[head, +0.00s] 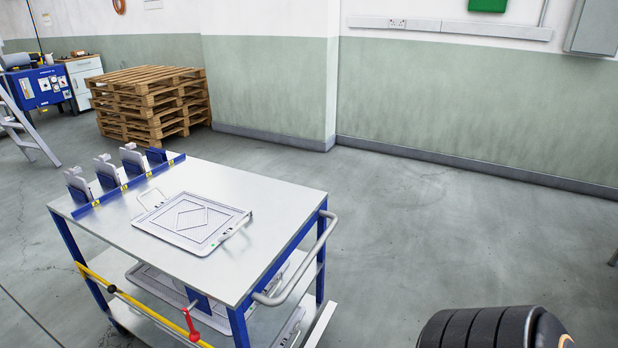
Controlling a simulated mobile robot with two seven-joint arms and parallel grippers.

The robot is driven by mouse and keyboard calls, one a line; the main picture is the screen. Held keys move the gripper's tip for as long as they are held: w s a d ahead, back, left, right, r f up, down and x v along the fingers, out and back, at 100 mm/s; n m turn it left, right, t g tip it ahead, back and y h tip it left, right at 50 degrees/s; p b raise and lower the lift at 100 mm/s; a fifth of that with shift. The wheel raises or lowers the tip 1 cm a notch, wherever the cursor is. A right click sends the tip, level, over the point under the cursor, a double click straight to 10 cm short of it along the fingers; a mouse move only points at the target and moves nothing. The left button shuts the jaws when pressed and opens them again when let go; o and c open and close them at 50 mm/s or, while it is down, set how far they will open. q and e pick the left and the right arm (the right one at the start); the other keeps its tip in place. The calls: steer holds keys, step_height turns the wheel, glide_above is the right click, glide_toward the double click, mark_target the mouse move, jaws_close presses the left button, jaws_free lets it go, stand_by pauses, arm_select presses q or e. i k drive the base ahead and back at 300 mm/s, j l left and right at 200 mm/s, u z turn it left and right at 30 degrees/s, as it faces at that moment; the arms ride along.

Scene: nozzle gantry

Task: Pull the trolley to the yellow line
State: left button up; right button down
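The trolley (290,187) has a pale grey top, a blue frame and lower shelves, and stands in the lower left and middle of the head view. A grey bar handle (328,236) sticks out from its right end, with nothing holding it. A yellow bar (142,307) runs along its near side, with a red lever (190,325) near the right end of that bar. A flat framed tray (175,236) with a wire handle lies on the top. I see no yellow line on the floor. Neither of my grippers is in view.
Several grey blocks (106,170) stand in a blue rack at the top's far left. Stacked wooden pallets (150,105), a blue machine (38,87) and a stepladder (18,125) are behind at left. Grey floor (420,225) is clear right of the trolley, up to the wall.

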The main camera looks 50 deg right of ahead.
mark_target(234, 276)
steer(key=z, duration=1.55)
steer(key=i+j+u, duration=0.1)
steer(key=i+u, duration=0.2)
steer(key=i, duration=0.2)
steer(key=i+u, duration=0.25)
steer(key=i, duration=0.25)
